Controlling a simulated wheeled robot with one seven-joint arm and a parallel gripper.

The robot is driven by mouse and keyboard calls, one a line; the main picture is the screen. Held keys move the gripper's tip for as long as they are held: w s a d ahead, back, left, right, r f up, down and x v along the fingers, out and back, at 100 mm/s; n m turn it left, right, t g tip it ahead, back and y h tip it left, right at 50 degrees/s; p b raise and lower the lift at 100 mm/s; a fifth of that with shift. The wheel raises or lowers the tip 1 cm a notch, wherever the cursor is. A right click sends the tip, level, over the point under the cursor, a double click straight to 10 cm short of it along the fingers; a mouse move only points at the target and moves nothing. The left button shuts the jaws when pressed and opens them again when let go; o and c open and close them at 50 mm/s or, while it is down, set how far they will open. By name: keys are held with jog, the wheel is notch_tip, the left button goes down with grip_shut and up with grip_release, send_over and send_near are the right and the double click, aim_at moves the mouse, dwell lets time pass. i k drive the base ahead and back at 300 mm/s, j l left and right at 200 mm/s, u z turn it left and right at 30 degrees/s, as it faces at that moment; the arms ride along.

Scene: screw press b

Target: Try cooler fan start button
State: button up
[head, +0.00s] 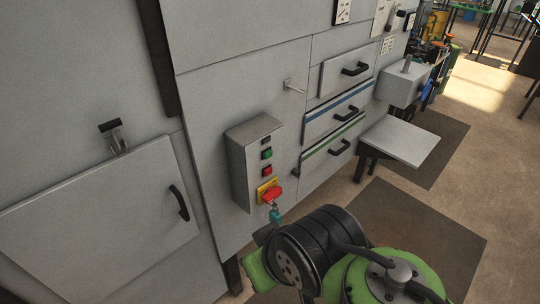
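A grey control box (239,170) sticks out from the front of the grey machine. Its face carries a column of small buttons: a dark one (266,140) at the top, a green button (267,154) below it, and a red button (267,170) under that. The button labels are too small to read. My black and green arm is at the bottom centre, below and right of the box. I cannot make out my gripper's fingers.
A grey door (98,226) with a black handle is at left. Drawers (344,76) with black handles are right of the box. A small grey shelf (401,141) juts out further right. Dark mats (415,240) lie on the open brown floor at right.

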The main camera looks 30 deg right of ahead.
aim_at(269, 153)
jog(key=i+j+z, duration=0.3)
jog(key=j+z, duration=0.3)
jog(key=i+j+z, duration=0.15)
jog(key=j+z, duration=0.2)
jog(key=j, duration=0.2)
